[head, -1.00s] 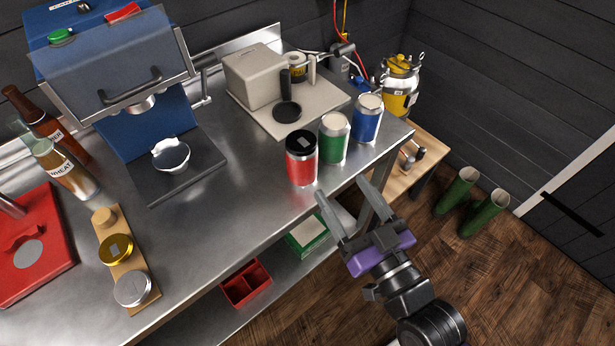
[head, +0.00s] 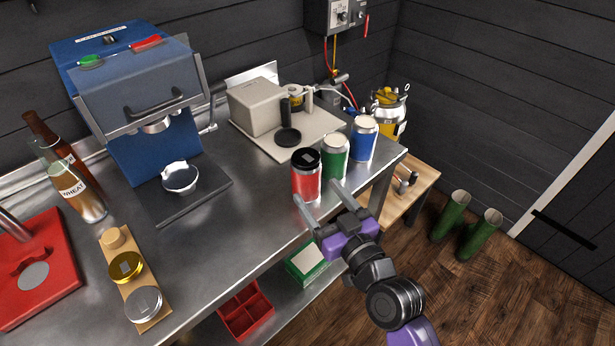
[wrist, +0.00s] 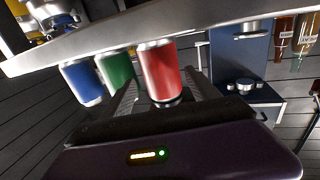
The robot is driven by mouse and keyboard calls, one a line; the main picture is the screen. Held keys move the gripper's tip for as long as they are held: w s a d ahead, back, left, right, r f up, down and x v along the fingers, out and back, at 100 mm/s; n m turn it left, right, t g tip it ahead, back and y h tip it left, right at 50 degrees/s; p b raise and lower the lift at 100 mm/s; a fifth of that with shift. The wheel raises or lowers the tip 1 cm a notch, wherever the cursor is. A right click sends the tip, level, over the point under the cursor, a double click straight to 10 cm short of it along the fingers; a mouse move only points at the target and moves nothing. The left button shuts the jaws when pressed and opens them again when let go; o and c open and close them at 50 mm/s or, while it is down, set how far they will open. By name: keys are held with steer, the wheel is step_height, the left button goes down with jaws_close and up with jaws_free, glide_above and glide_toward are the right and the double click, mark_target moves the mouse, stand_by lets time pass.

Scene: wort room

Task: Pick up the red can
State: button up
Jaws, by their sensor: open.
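The red can (head: 306,180) has a black top and stands upright near the front edge of the steel counter, leftmost of three cans. It also shows in the wrist view (wrist: 162,72), between the fingers of my gripper. My gripper (head: 322,206) is open and empty, at the counter's front edge just in front of the red can. Its left finger is in front of the red can's lower part and its right finger is near the green can (head: 334,160). In the wrist view the left finger overlaps the green can; I cannot tell if they touch.
The green can stands close to the right of the red can, with a blue can (head: 362,140) beyond it. A beige device (head: 255,108) on a board is behind. A blue machine (head: 155,130) stands left. The counter (head: 235,225) is clear left of the red can.

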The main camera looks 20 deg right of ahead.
mark_target(306, 177)
steer(key=w, duration=0.2)
steer(key=w+p, duration=0.1)
steer(key=w, duration=0.1)
steer(key=w+p, duration=0.1)
steer(key=w, duration=0.1)
steer(key=shift+w+a, duration=0.25)
steer(key=shift+r, duration=0.15)
jaws_close()
